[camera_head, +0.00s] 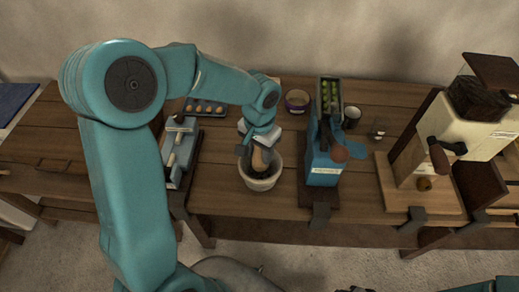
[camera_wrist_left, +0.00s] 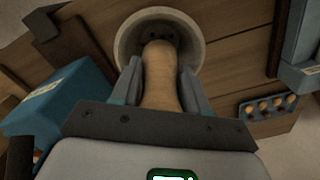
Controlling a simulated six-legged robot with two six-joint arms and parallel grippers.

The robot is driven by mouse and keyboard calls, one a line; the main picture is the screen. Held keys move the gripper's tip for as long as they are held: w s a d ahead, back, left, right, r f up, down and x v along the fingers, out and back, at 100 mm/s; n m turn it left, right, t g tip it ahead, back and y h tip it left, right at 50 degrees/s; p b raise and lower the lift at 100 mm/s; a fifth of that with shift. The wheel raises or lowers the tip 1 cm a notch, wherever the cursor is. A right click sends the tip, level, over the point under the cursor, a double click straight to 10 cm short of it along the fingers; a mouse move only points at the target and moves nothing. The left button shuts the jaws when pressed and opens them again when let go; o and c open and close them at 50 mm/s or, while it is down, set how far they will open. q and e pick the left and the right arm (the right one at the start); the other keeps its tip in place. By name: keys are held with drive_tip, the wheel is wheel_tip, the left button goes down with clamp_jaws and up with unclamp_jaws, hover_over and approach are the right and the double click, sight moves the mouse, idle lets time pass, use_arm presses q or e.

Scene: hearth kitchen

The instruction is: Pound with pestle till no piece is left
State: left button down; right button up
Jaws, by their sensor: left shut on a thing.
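A pale round mortar (camera_head: 262,180) stands on the wooden table, near its front edge. The wooden pestle (camera_head: 261,157) stands in the mortar, its lower end inside. My left gripper (camera_head: 256,147) is above the mortar and shut on the pestle's upper part. In the left wrist view the pestle (camera_wrist_left: 160,78) is between both fingers and the mortar's rim (camera_wrist_left: 196,28) is beyond it. A few small dark spots show inside the mortar beside the pestle; I cannot tell whether they are pieces. My right gripper is not in view.
A blue press-like device (camera_head: 323,165) with green things in its top tray stands right of the mortar. A large cream grinder (camera_head: 452,130) is farther right. A tray of orange-brown pieces (camera_head: 205,107) and a grey-blue tool (camera_head: 178,150) are left. A bowl (camera_head: 297,101) and dark cup (camera_head: 351,117) stand behind.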

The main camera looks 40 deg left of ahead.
use_arm(q)
drive_tip(key=shift+f+b, duration=2)
drive_tip(key=shift+f, duration=0.35)
wheel_tip(320, 180, up, 5)
drive_tip(key=p, duration=0.3)
drive_tip(key=shift+p, duration=0.4)
drive_tip(key=shift+f, duration=0.1)
drive_tip(key=shift+f+b, duration=2.15)
drive_tip(key=shift+f, duration=0.1)
drive_tip(key=shift+r, duration=0.1)
drive_tip(key=shift+r, duration=0.1)
